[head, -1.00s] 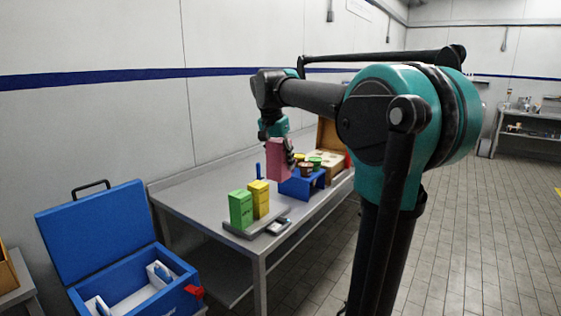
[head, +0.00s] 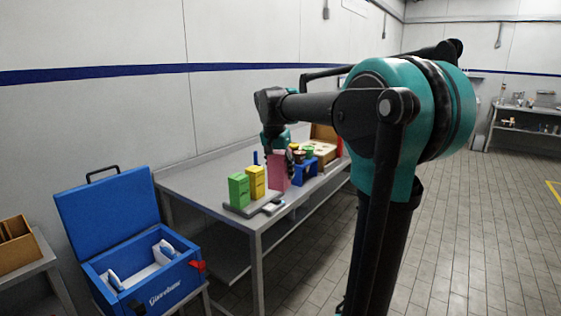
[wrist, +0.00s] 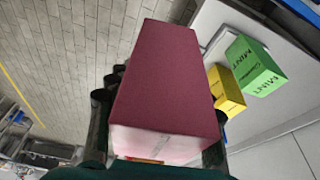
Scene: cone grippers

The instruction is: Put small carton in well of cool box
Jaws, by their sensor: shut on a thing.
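A pink carton (head: 278,172) is held in my gripper (head: 291,158), which is shut on it. In the wrist view the carton (wrist: 165,80) fills the middle, with dark fingers on both sides. In the head view it is over the table beside the yellow carton. Whether its base touches anything is hidden. The cool box (head: 160,298) is blue and stands open at lower left, its lid (head: 108,215) raised. Its pale well (head: 142,272) shows white-and-blue packs at two sides.
A green carton (head: 238,190) and a yellow carton (head: 257,183) stand on a grey tray (head: 240,210) on the steel table (head: 190,185). A blue rack (head: 305,172) with cups is right of the carton. A wooden box (head: 15,245) is at far left.

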